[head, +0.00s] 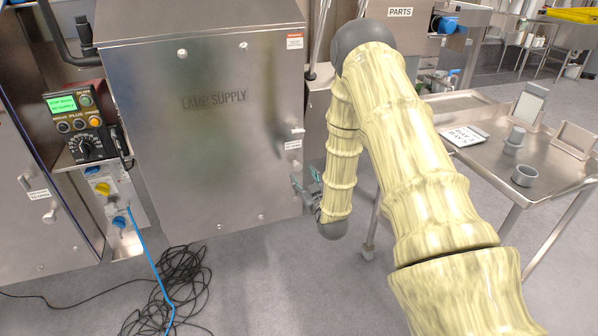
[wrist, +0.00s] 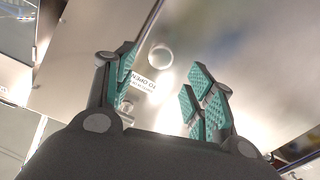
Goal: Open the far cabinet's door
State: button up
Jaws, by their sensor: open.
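The steel cabinet marked LAMP SUPPLY (head: 215,150) stands in the middle of the head view, the farther of the two cabinets there. Its door looks shut. A small handle (head: 298,133) sits near the door's right edge, above a white label (head: 293,145). My gripper (head: 308,187) is beside that edge, below the handle, partly hidden by my arm. In the wrist view my gripper (wrist: 160,88) is open and empty, its teal-padded fingers apart. A round knob end (wrist: 160,55) and an opening label (wrist: 140,83) show in and beyond the gap; contact is not visible.
A nearer cabinet (head: 25,190) with its own handle stands at left, with a control box (head: 82,122) between. Black cables (head: 180,285) and a blue cable (head: 157,275) lie on the floor. A steel table (head: 500,165) with small items stands at right.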

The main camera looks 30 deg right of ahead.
aim_at(298, 168)
jog(key=shift+b+x, duration=0.35)
jog(key=shift+x, duration=2.85)
jog(key=shift+a, duration=0.1)
grip_shut()
